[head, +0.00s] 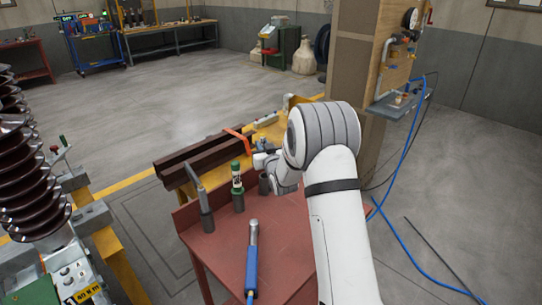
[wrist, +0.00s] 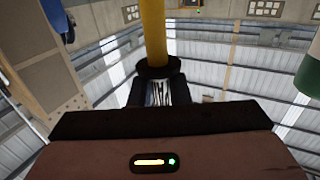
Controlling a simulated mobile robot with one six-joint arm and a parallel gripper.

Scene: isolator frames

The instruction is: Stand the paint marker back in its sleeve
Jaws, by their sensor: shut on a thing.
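My gripper (wrist: 152,92) is shut on a slim yellow cylinder (wrist: 153,30) with a black collar, which looks like the paint marker. A shiny silver part below the collar sits between the dark jaws. In the head view my gripper (head: 266,160) is low over the far part of the red table, and I cannot make out the marker there. A dark, short sleeve (head: 264,186) stands on the table just below my gripper. It looks empty, but its mouth is partly hidden. The marker appears apart from it.
A green-capped white tube (head: 237,180) stands in a green holder left of the dark sleeve. A grey bent tool (head: 196,185) stands in a grey sleeve (head: 207,221) farther left. A blue-handled tool (head: 251,265) lies on the red table (head: 215,252). Brown beams (head: 205,158) lie behind.

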